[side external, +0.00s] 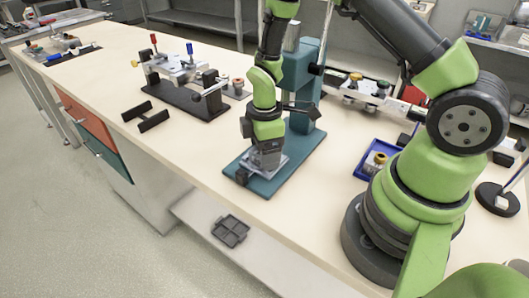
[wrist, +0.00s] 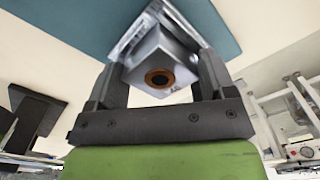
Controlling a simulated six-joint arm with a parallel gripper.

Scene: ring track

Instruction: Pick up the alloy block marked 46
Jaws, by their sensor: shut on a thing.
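My gripper (side external: 266,146) is low over the teal base of a press at mid-table, pointing down. In the wrist view my gripper (wrist: 160,75) is shut on a grey metal block (wrist: 158,58), one finger on each side of it. The block has a dark round hole with a copper-coloured ring facing the camera. In the side view the block (side external: 266,161) is partly hidden by the fingers, at a silver plate (side external: 281,164) on the teal base. I cannot tell whether it touches the plate.
The press's teal base (side external: 287,180) and column (side external: 308,90) stand close by my gripper. A clamp fixture (side external: 184,80) on a dark base and a black bracket (side external: 145,117) are to the left. A blue tray (side external: 376,158) is to the right. The front table strip is clear.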

